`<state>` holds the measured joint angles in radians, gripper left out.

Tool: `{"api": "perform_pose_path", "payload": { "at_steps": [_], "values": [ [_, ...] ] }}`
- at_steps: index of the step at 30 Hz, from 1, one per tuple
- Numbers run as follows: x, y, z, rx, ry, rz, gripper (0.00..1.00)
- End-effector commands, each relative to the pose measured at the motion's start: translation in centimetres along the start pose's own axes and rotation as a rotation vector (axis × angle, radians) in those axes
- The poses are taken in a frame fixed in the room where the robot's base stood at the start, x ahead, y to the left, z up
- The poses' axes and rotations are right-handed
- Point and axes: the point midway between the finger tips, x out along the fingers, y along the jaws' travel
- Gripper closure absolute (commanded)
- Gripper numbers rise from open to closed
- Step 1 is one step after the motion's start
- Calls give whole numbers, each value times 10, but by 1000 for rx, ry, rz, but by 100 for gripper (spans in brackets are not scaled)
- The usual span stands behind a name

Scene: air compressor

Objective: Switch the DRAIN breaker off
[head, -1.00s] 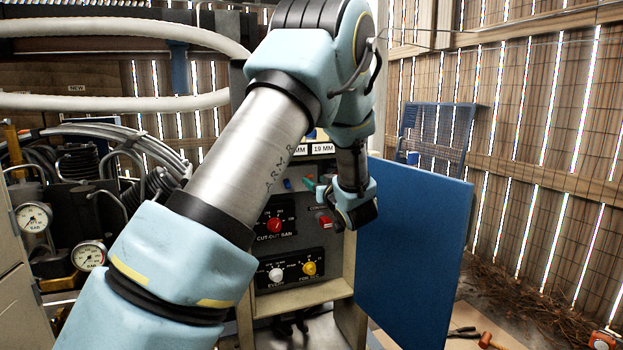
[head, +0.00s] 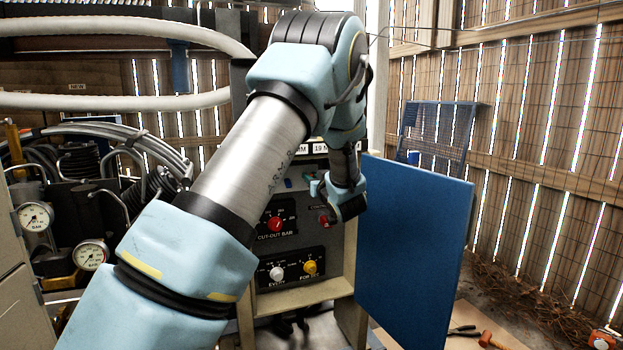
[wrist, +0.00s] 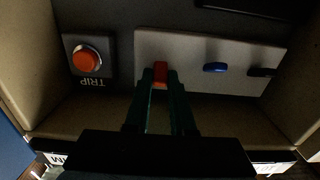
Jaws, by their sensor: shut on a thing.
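In the wrist view, my gripper's two dark green fingers (wrist: 161,76) are closed around a small red-orange switch lever (wrist: 160,72) on a pale switch plate (wrist: 195,83). A blue lever (wrist: 215,67) and a black lever (wrist: 262,72) stand on the same plate, clear of the fingers. No breaker label is readable, so I cannot tell which lever is DRAIN.
An orange-red TRIP button (wrist: 86,60) sits beside the plate, and cabinet walls (wrist: 293,95) enclose the space. Below are a red CUT-OUT BAR knob (head: 275,224), a white knob (head: 276,273) and a yellow knob (head: 310,267). The open blue door (head: 415,250) stands right.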

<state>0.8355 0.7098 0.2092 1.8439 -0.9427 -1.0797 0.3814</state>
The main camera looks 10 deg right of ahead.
Motion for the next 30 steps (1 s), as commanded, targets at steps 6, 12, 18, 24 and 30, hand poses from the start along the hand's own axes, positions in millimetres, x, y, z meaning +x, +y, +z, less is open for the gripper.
{"api": "perform_pose_path", "payload": {
  "at_steps": [6,12,18,24,30],
  "values": [
    [0,0,0,0,0,0,100],
    [0,0,0,0,0,0,100],
    [0,0,2,0,9,0,100],
    [-1,0,9,0,67,1,100],
    [-2,0,19,0,190,0,100]
  ]
}}
